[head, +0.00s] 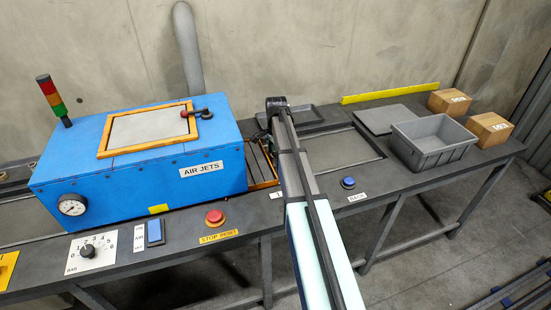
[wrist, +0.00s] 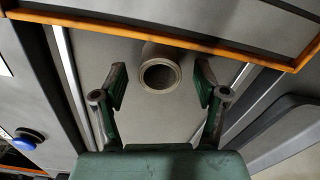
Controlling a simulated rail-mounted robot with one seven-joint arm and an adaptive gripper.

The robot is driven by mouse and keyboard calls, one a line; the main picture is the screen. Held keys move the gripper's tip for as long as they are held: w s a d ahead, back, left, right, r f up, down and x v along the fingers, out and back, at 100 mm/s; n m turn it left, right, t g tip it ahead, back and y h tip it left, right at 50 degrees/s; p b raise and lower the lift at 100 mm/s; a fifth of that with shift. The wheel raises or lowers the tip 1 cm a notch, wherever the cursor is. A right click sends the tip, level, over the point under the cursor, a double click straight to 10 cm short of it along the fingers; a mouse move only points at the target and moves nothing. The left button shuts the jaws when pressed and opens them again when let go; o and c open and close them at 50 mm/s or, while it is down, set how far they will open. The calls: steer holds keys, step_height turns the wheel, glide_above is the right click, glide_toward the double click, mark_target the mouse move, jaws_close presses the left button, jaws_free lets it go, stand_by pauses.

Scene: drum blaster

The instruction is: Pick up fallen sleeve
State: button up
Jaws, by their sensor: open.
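The sleeve (wrist: 160,51) is a short grey-beige hollow tube. In the wrist view it lies on a grey surface with its round open end facing my gripper. My gripper (wrist: 160,80) is open, with one dark green finger on each side of the sleeve's near end. Gaps show between the fingers and the sleeve, and nothing is held. In the head view my arm hides the sleeve and most of the gripper.
The blue AIR JETS box (head: 130,155) stands left of my arm. A grey bin (head: 432,140), a flat grey plate (head: 388,119) and cardboard boxes (head: 489,128) are at the right. A blue button (head: 348,183) and red stop button (head: 215,217) sit along the front.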

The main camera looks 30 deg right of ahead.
steer(key=shift+f, duration=1.2)
jaws_close()
steer(key=shift+r, duration=0.1)
